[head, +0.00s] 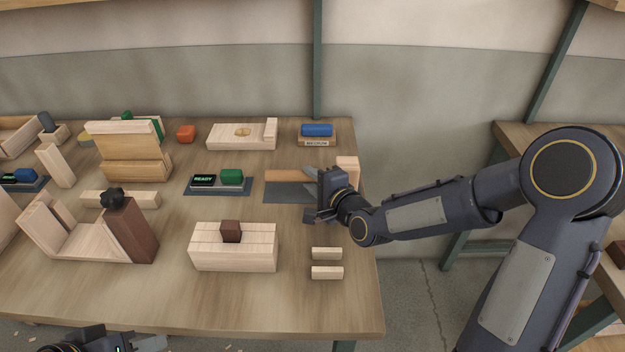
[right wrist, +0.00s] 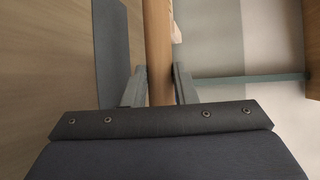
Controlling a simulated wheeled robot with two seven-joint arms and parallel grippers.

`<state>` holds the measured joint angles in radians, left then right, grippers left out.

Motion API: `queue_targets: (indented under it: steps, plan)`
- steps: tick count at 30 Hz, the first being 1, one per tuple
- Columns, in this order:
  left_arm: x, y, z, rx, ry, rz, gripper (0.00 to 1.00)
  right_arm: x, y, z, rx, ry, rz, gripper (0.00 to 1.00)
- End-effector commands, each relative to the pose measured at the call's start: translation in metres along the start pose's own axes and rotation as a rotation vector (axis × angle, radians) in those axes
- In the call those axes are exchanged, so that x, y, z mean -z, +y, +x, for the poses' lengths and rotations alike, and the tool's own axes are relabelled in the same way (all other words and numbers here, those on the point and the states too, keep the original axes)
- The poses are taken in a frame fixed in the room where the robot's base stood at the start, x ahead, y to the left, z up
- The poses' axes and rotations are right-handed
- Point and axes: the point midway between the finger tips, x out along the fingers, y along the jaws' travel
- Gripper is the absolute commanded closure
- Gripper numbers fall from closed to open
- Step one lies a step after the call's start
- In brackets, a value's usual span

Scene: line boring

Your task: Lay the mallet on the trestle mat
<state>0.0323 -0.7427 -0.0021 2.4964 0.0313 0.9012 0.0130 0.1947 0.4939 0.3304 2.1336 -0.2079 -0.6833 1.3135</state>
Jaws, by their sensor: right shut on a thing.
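My right gripper (head: 312,205) is shut on a brown wooden bar, which looks like the mallet (head: 287,175). In the head view the bar sticks out left of the gripper, over or close above a dark grey mat (head: 285,195), likely the trestle mat. In the right wrist view the bar (right wrist: 158,45) runs between the fingers (right wrist: 158,92), with the dark mat (right wrist: 112,45) to its left. I cannot tell whether bar and mat touch. The gripper hides part of the mallet. My left gripper (head: 118,342) is partly in view at the bottom left; its jaws are unclear.
A pale block (head: 347,168) stands behind the right gripper by the table's right edge. A green block and READY display sit on another dark mat (head: 217,190). A long pale box (head: 234,255) and two small pale strips (head: 327,262) lie in front.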

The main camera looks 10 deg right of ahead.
Motion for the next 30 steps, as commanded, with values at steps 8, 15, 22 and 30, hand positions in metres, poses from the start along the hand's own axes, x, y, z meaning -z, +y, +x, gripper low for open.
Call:
queue_targets:
  steps: [8,15,22,30]
  plan:
    - [-0.004,-0.004,0.008,0.000,0.000,0.000,0.64,0.001,0.006,0.002,0.004,0.000,-0.002,1.00]
    - [-0.006,-0.005,0.011,0.000,0.000,0.000,0.64,0.001,0.009,0.002,0.004,0.000,-0.002,0.72]
    - [-0.006,-0.005,0.011,0.000,0.000,0.000,0.64,0.001,0.009,0.002,0.002,0.000,-0.001,0.50]
    - [-0.006,-0.005,0.011,0.000,0.000,0.000,0.64,0.002,0.011,0.002,-0.002,0.000,0.001,0.33]
